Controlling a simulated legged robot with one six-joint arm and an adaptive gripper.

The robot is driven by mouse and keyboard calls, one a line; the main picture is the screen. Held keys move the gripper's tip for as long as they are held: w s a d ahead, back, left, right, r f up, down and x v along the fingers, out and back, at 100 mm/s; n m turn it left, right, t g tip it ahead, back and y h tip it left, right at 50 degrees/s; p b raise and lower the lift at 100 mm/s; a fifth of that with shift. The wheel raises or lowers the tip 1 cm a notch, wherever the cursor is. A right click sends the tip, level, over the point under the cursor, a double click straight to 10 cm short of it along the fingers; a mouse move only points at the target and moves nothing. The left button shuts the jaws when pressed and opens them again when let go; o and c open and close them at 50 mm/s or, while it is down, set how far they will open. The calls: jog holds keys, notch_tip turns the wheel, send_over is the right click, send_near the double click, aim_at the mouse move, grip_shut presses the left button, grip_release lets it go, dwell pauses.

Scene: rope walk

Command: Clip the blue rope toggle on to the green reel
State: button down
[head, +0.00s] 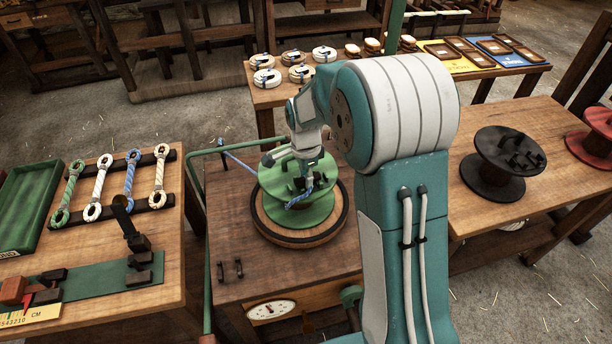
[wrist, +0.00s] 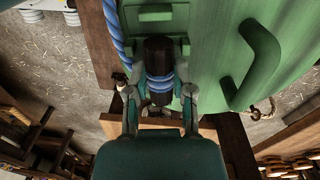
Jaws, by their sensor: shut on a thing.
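The green reel (head: 318,213) sits flat on a round wooden turntable (head: 272,232) in the head view. In the wrist view its green face (wrist: 215,40) fills the upper right, with a raised green handle (wrist: 262,65) and a green clip block (wrist: 154,14). My gripper (head: 303,180) is over the reel; in the wrist view its fingers (wrist: 160,100) are shut on the dark rope toggle (wrist: 158,48), wrapped with blue rope (wrist: 160,84). The toggle lies right beside the clip block, between small green side pieces. I cannot tell whether it is seated. The fingers hide part of it.
Blue rope (head: 236,158) runs to the reel from the left, near a green rail (head: 222,150). A bench at left holds rope loops (head: 130,175) and a green tray (head: 28,205). Black (head: 503,160) and red (head: 598,140) reels stand at right. A dial (head: 271,309) is in front.

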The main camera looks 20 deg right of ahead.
jog(key=shift+f, duration=0.2)
jog(key=shift+c, duration=2)
grip_release()
jog(key=shift+r, duration=3.5)
notch_tip(320, 180, up, 12)
jog(key=shift+w, duration=0.25)
jog(key=shift+s+a, duration=0.1)
